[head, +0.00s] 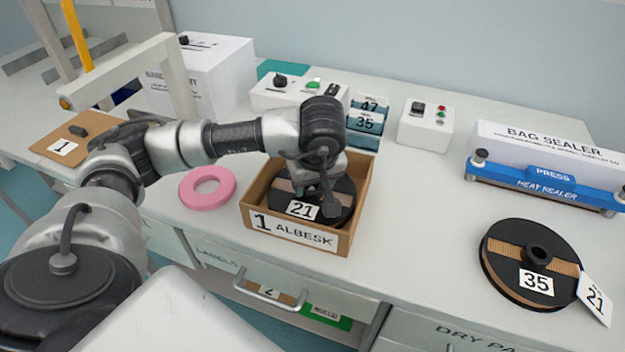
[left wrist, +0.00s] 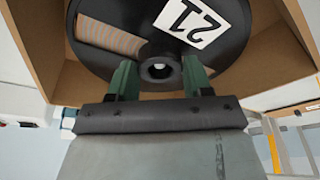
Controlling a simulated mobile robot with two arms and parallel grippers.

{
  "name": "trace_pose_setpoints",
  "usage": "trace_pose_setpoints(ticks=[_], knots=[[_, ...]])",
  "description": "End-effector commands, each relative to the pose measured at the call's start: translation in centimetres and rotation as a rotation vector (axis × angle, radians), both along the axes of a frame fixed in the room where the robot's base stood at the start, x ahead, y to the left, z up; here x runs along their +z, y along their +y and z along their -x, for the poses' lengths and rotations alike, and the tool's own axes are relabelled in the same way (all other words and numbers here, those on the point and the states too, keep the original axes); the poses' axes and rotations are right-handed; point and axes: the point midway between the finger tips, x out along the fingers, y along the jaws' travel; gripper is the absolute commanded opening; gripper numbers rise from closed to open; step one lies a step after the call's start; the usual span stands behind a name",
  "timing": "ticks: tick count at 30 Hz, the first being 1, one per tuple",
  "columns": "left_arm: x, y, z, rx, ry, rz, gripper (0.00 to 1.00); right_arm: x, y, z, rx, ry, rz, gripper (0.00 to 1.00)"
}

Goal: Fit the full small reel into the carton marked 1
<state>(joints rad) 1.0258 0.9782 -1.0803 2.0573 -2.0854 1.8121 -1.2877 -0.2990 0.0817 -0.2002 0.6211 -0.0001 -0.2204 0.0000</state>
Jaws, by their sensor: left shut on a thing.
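The carton marked 1 (head: 343,243) is an open brown box on the bench, labelled "1 ALBESK". The small black reel marked 21 (head: 345,203) is flat or nearly flat within the carton's walls, with tan winding showing through its flange. My left gripper (head: 322,192) reaches down over it and is shut on its hub. In the left wrist view the green fingers (left wrist: 161,78) sit on either side of the hub of the reel (left wrist: 110,62), with carton walls (left wrist: 270,68) around it. Whether the reel touches the carton floor is hidden. My right gripper is not in view.
A larger black reel marked 35 (head: 500,262) lies at the right, a card marked 21 (head: 597,299) at its edge. A pink ring (head: 187,190) lies left of the carton. Control boxes (head: 425,125) and a blue bag sealer (head: 545,185) stand behind. Bench right of the carton is clear.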

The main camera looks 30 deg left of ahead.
Motion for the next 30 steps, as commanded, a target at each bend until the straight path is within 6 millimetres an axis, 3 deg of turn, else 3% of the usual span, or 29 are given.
trace_pose_setpoints(ticks=[5,6,10,22,30], knots=[[-0.3,0.0,0.0,0.000,-0.002,0.001,0.08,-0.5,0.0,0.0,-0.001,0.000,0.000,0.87],[-0.2,0.0,0.0,0.000,0.000,0.000,0.56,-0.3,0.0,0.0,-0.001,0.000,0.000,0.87],[-0.2,0.0,0.0,0.000,0.000,0.000,0.76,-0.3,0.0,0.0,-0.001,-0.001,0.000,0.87],[0.7,-0.2,0.0,-0.001,-0.004,0.002,0.76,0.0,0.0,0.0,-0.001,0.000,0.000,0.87],[6.1,-1.4,0.8,-0.003,-0.008,0.002,0.76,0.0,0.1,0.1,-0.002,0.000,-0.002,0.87]])
